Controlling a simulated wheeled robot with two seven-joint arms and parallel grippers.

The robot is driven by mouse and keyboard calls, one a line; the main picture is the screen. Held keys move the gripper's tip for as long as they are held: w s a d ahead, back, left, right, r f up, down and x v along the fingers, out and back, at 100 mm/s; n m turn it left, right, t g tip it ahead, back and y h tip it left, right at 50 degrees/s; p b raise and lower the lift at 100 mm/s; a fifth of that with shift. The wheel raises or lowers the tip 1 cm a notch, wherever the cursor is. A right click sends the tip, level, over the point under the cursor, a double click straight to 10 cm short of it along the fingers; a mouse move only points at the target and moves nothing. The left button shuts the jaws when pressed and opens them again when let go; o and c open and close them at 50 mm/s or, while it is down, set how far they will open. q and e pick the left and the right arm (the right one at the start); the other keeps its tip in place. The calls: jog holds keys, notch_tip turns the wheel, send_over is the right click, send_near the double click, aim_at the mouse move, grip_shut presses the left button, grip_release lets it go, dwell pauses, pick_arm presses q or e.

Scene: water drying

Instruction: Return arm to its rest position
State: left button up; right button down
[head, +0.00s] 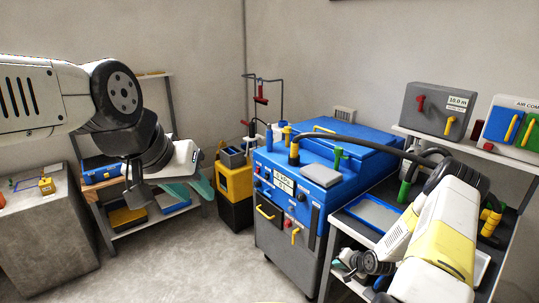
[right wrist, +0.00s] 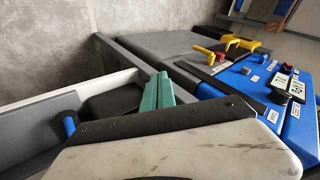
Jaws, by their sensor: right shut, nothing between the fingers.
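My left gripper (head: 191,188) hangs in front of the shelf rack at the left of the head view, with its teal fingers spread apart and nothing visible between them. My right arm comes in from the lower right of the head view, beside the blue machine (head: 335,150). In the right wrist view the teal fingers of my right gripper (right wrist: 157,92) are together and empty. The blue machine's control panel (right wrist: 262,78) is to their right.
A grey cart (head: 375,212) with a blue-edged tray stands right of the machine, close to my right arm. A yellow and black container (head: 235,183) stands left of it. A concrete block (head: 45,235) is at far left. Open floor (head: 170,265) lies in the front middle.

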jog(key=w+d+r+n+g+h, duration=0.1)
jog(key=w+r, duration=0.1)
jog(key=r, duration=0.7)
jog(key=w+d+r+n+h, duration=0.1)
jog(key=r+n, duration=0.1)
jog(key=r, duration=0.7)
jog(key=s+a+r+n+h, duration=0.1)
jog(key=s+r, duration=0.1)
jog(key=r, duration=0.6)
jog(key=s+a+r, duration=0.2)
jog(key=r, duration=0.7)
jog(key=s+a+r+n, duration=0.1)
jog(key=s+a+r, duration=0.3)
jog(key=s, duration=0.5)
jog(key=s+a+r+n+y, duration=0.1)
jog(key=s+a+r, duration=0.3)
jog(key=s+r, duration=0.4)
jog(key=s+a+r+n, duration=0.1)
jog(key=s+a+r, duration=0.3)
jog(key=s+r, duration=0.3)
jog(key=s, duration=0.3)
jog(key=shift+s+n+y, duration=0.15)
jog(key=shift+n+y, duration=0.25)
